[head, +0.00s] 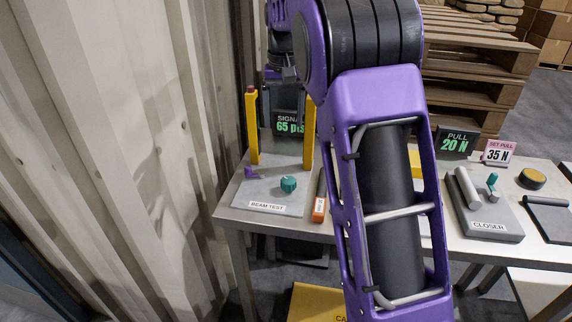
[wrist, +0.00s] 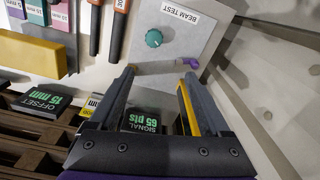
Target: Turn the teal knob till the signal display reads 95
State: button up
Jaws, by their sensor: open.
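The teal knob (head: 288,184) sits on the grey beam test plate (head: 262,207); it also shows in the wrist view (wrist: 154,38). The signal display (head: 290,125) reads 65 pts, and the same reading shows in the wrist view (wrist: 139,122). My gripper (wrist: 158,68) is open, with its two fingers apart and nothing held between them. In the wrist view the knob lies beyond the fingertips, toward the left finger, apart from them. In the head view my purple arm hides part of the bench, and the gripper's fingertips cannot be made out.
Yellow posts (head: 252,127) stand on the beam test plate, with a purple piece (head: 250,173) beside one. An orange-handled tool (head: 319,208) lies right of the plate. The closer unit (head: 487,221) and pull display (head: 457,143) are farther right. A corrugated wall (head: 150,120) borders the left side.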

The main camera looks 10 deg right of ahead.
aim_at(288, 179)
jog(key=shift+g, duration=0.3)
jog(key=f+b, duration=0.1)
jog(key=f, duration=0.5)
jog(key=d+f+b, duration=0.1)
jog(key=f, duration=0.5)
jog(key=f+b, duration=0.1)
jog(key=f, duration=0.5)
jog(key=shift+s+d+f, duration=0.1)
jog(key=shift+d+f, duration=0.05)
jog(key=shift+f, duration=0.15)
grip_shut()
